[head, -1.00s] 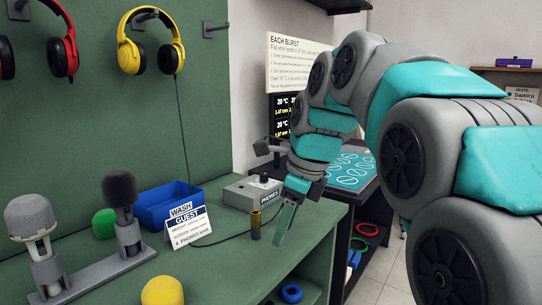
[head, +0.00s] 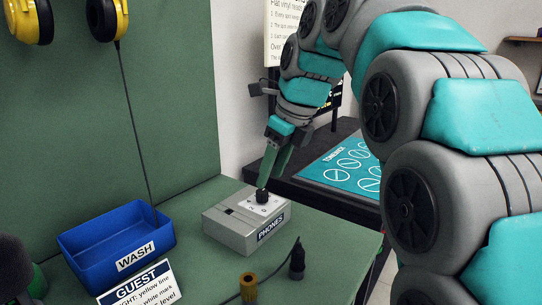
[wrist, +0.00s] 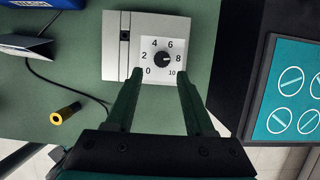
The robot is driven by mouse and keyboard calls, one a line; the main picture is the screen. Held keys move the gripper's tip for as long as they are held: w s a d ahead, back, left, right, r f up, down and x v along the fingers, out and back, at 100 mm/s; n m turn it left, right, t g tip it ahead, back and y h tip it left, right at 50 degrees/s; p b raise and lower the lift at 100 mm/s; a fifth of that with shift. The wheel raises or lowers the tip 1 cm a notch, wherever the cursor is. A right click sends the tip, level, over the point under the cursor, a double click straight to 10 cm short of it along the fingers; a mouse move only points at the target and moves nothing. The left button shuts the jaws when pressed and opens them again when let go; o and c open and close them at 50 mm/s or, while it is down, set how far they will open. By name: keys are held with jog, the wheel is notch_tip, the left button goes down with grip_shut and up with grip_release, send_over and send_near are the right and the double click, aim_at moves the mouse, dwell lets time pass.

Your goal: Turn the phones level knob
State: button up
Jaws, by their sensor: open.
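The black level knob (head: 262,196) stands on top of the grey PHONES box (head: 230,234) on the green bench. My gripper (head: 266,182) points down at the knob in the head view. In the wrist view my gripper (wrist: 160,76) is open and empty, its fingertips left and right of the dial's lower part, just short of the knob. Contact cannot be told.
A blue WASH tray (head: 90,240) and a GUEST card (head: 138,288) stand left of the box. A gold plug adapter (head: 248,288) and a black plug (head: 297,262) are in front of it. A dark stand with a teal mat (head: 345,168) is at the right.

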aim_at(265, 192)
jog(key=shift+w+f, duration=0.1)
jog(key=shift+w, duration=0.15)
jog(key=shift+a+f, duration=0.1)
jog(key=shift+f, duration=0.1)
jog(key=b+x, duration=0.2)
jog(key=x, duration=0.3)
jog(key=shift+s+b, duration=0.1)
jog(key=shift+b, duration=0.25)
jog(key=shift+r+p, duration=0.35)
jog(key=shift+c, duration=0.6)
jog(key=c, duration=0.6)
jog(key=n, duration=0.2)
jog(key=shift+r+n+g, duration=0.1)
jog(key=shift+n+g, duration=0.3)
jog(key=shift+c, duration=0.2)
jog(key=n, duration=0.2)
jog(key=n+g, duration=0.1)
jog(key=shift+w+d+n+y, duration=0.25)
jog(key=shift+w+n+y, duration=0.1)
jog(key=shift+n+y, duration=0.05)
jog(key=o, duration=0.6)
jog(key=shift+o, duration=0.2)
